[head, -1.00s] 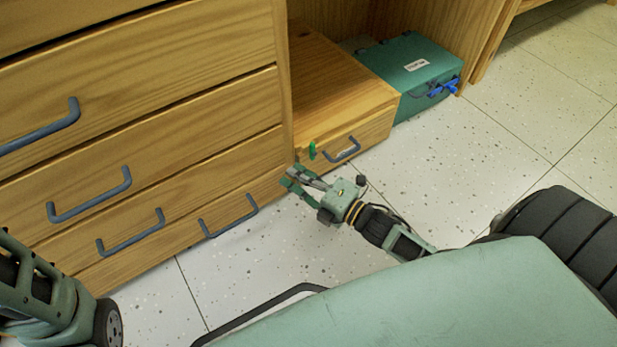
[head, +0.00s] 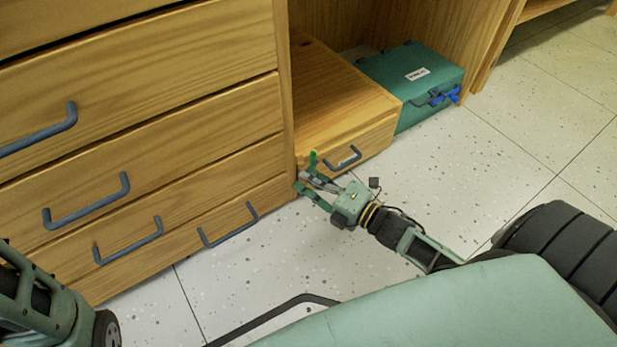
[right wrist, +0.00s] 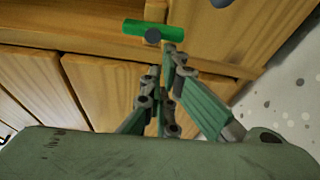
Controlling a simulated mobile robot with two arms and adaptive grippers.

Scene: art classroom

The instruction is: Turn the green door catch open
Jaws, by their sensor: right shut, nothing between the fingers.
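The green door catch (head: 313,158) is a small bar on the front of the low wooden compartment, left of its handle. In the head view it stands roughly upright. In the right wrist view the catch (right wrist: 138,27) lies across the picture, with a dark round pivot at its middle. My right gripper (head: 305,179) is shut and empty, just below the catch. In the right wrist view its fingertips (right wrist: 170,52) come close under the pivot; I cannot tell whether they touch it. Part of my left arm shows at the lower left; its gripper is out of view.
A grey-blue handle (head: 344,161) is beside the catch on the low compartment (head: 340,95). A teal case (head: 420,85) with a blue clasp stands behind it. Drawers with protruding handles (head: 128,243) fill the left. The speckled floor (head: 490,165) is clear at right.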

